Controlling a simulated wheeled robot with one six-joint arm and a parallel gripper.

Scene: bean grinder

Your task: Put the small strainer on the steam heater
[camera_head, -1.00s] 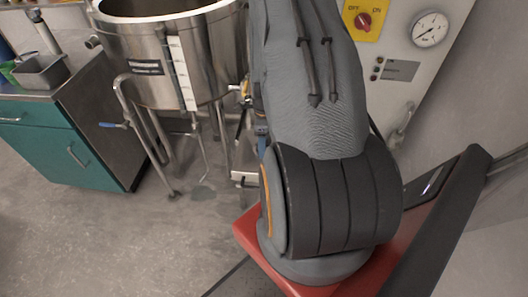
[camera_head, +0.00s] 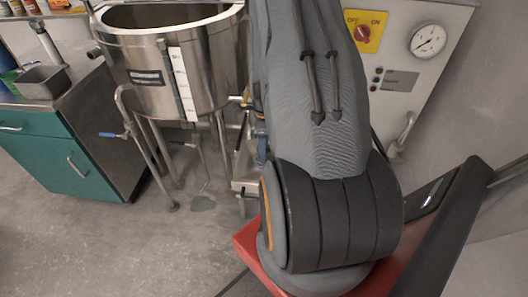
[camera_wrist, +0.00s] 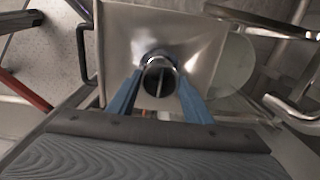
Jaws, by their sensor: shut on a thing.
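My gripper (camera_wrist: 158,82) has two blue fingers, shut on a shiny metal piece with a round opening. This piece is on a square, pale metal pan-like thing (camera_wrist: 118,30), which I take to be the small strainer. It fills the upper middle of the wrist view. In the head view my arm hides most of the gripper, and only a metal edge of the held thing (camera_head: 243,186) shows beside the arm. A large steel kettle on legs (camera_head: 150,75) stands left of my arm. A pale panel (camera_head: 400,80) is on the right. Which of them is the steam heater I cannot tell.
The panel carries a red switch (camera_head: 363,33) on yellow and a round gauge (camera_head: 428,41). A teal cabinet (camera_head: 50,165) with a small grey tray (camera_head: 42,82) on top stands at the left. Grey floor (camera_head: 100,245) in front is clear. Metal pipes (camera_wrist: 285,30) are at the wrist view's right.

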